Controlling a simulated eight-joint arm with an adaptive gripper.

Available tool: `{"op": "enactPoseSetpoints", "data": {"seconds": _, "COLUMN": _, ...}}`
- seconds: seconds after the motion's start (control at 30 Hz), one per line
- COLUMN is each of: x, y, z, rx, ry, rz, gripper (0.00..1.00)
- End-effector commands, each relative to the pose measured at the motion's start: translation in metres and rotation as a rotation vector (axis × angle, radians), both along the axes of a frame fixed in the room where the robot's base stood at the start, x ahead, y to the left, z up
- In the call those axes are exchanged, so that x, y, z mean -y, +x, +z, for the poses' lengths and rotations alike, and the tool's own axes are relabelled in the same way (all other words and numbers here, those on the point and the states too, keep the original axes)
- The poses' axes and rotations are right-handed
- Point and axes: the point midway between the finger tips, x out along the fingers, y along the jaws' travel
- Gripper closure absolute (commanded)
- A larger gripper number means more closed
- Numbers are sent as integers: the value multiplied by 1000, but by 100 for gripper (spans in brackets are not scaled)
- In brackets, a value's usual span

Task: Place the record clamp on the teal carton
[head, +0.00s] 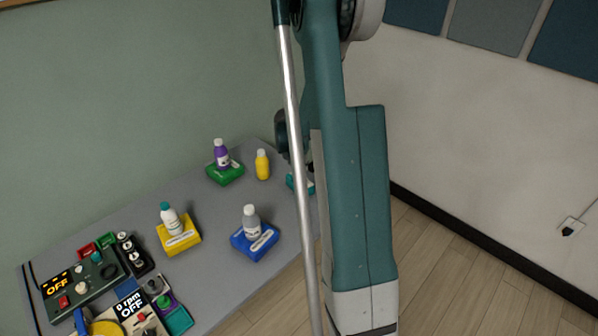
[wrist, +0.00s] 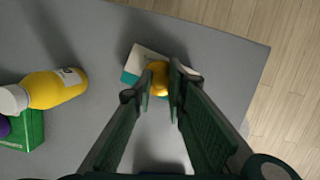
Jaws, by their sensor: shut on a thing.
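The teal carton (wrist: 131,76), with a pale top, lies near the table's far edge in the wrist view. In the head view the teal carton (head: 291,184) is mostly hidden behind my arm. My gripper (wrist: 160,84) points down over the carton, its two dark green fingers shut on a small round yellow thing, which looks like the record clamp (wrist: 159,69). The clamp shows in front of the carton's top, near its middle. I cannot tell whether it touches the carton. My fingers are hidden in the head view.
A yellow bottle (head: 262,165) stands left of the teal carton. Other bottles stand on a green carton (head: 226,176), a blue carton (head: 255,243) and a yellow carton (head: 178,239). Control boxes (head: 80,285) crowd the table's near left. The grey table (head: 208,275) is bare between cartons.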

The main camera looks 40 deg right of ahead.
Motion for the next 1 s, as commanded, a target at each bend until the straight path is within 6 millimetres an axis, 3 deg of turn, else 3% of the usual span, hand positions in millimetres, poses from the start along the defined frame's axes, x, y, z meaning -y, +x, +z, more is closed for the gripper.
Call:
{"op": "enactPoseSetpoints", "data": {"seconds": 0.43, "x": 0, "y": 0, "z": -4, "rx": 0, "ry": 0, "rz": 0, "gripper": 100}}
{"op": "enactPoseSetpoints", "data": {"seconds": 0.47, "x": 0, "y": 0, "z": -4, "rx": 0, "ry": 0, "rz": 0, "gripper": 82}}
{"op": "enactPoseSetpoints", "data": {"seconds": 0.57, "x": 0, "y": 0, "z": -3, "rx": 0, "ry": 0, "rz": 0, "gripper": 70}}
{"op": "enactPoseSetpoints", "data": {"seconds": 1.0, "x": 0, "y": 0, "z": -1, "rx": 0, "ry": 0, "rz": 0, "gripper": 70}}
